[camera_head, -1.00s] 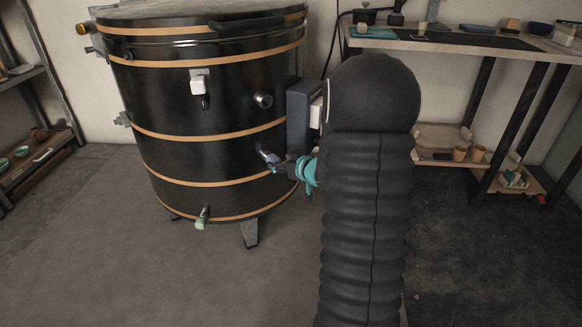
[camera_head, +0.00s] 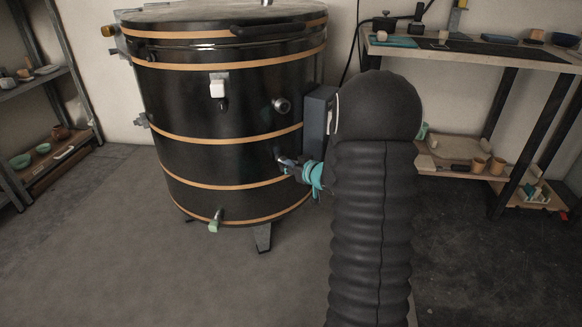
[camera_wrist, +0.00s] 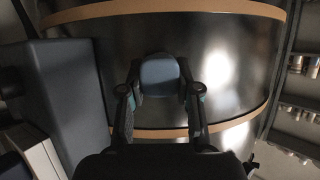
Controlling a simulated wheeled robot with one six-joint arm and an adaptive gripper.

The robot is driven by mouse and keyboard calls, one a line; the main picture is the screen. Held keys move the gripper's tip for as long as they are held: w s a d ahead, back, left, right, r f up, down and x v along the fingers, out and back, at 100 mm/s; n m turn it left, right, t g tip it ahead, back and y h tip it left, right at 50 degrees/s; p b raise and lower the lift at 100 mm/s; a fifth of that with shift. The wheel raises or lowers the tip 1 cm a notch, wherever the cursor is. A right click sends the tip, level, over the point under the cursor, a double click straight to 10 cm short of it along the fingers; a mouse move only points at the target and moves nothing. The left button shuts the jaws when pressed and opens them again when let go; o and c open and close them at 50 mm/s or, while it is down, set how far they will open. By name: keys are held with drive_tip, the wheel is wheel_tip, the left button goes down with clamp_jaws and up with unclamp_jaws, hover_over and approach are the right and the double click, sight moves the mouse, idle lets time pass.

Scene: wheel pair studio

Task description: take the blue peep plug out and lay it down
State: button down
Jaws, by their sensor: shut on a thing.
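The blue peep plug (camera_wrist: 160,76) is a rounded dark-blue block between my two fingertips in the wrist view. My gripper (camera_wrist: 160,90) is shut on it, one finger on each side. The plug is in front of the black kiln wall (camera_wrist: 205,60), between two copper-coloured bands. In the head view my gripper (camera_head: 285,162) is at the right side of the kiln (camera_head: 225,120), low on the wall. The plug is too small there to make out clearly. I cannot tell whether its inner end is still in the hole.
A grey control box (camera_head: 318,118) is on the kiln's right side, close to my arm. A metal-ringed port (camera_head: 281,105) is above my gripper; a green-tipped fitting (camera_head: 214,225) is low on the kiln. A workbench (camera_head: 470,56) stands right, shelving (camera_head: 36,82) left. Floor at front left is clear.

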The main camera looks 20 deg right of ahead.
drive_tip(key=c, duration=1.7)
unclamp_jaws()
clamp_jaws()
drive_tip(key=shift+s+d, duration=0.2)
drive_tip(key=shift+s, duration=1.35)
drive_tip(key=shift+s+d+p, duration=0.15)
drive_tip(key=shift+s+p, duration=0.15)
drive_tip(key=shift+s, duration=0.6)
